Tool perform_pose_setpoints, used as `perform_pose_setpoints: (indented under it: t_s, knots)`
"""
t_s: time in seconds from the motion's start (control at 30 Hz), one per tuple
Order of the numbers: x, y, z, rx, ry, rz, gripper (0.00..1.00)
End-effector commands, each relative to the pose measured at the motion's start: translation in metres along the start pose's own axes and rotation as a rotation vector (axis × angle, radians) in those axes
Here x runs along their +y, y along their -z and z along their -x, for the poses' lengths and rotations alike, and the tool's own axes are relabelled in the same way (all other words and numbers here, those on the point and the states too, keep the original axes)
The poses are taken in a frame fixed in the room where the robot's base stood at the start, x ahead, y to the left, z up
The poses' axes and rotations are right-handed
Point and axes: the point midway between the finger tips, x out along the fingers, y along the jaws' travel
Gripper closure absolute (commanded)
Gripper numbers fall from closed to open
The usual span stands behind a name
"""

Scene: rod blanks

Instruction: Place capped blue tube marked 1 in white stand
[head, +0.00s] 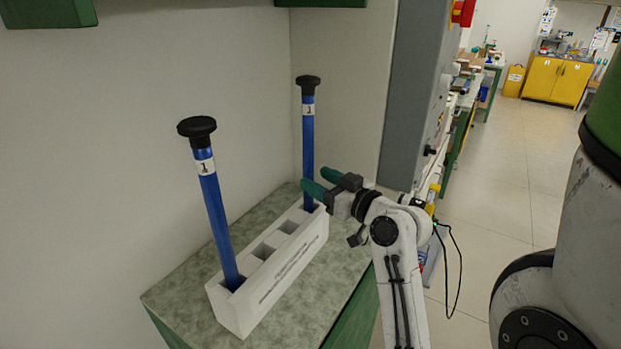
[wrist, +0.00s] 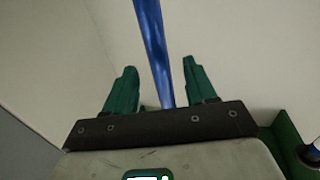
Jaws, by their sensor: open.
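Two blue tubes with black caps stand in the white stand (head: 281,274) in the head view. The near-left tube (head: 217,219), with a label reading 1, is in the nearest slot and leans slightly. The far tube (head: 308,142) stands upright in the far end of the stand; its small label looks like a 1 but is hard to read. My gripper (head: 313,179) is open beside the far tube's lower half. In the wrist view, a blue tube (wrist: 152,40) shows between the spread green fingers, with gaps on both sides.
The stand has empty slots (head: 264,251) between the tubes. It sits on a speckled green bench top (head: 185,291) in a wall corner. A grey panel (head: 412,95) rises right of the bench, close to my arm. Open floor lies further right.

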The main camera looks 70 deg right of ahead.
Motion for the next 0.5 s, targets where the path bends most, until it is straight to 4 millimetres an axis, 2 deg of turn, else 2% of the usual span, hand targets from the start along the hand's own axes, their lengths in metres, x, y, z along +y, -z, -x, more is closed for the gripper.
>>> perform_pose_setpoints:
  t_s: [0.03,0.23,0.27,0.5]
  knots:
    - [0.001,-0.004,0.013,-0.001,-0.003,-0.001,0.44]
    - [0.000,-0.003,0.057,-0.001,-0.003,0.001,0.44]
    - [0.000,0.004,0.059,-0.004,-0.002,-0.001,0.44]
    - [0.000,0.002,0.077,-0.002,0.000,-0.001,0.44]
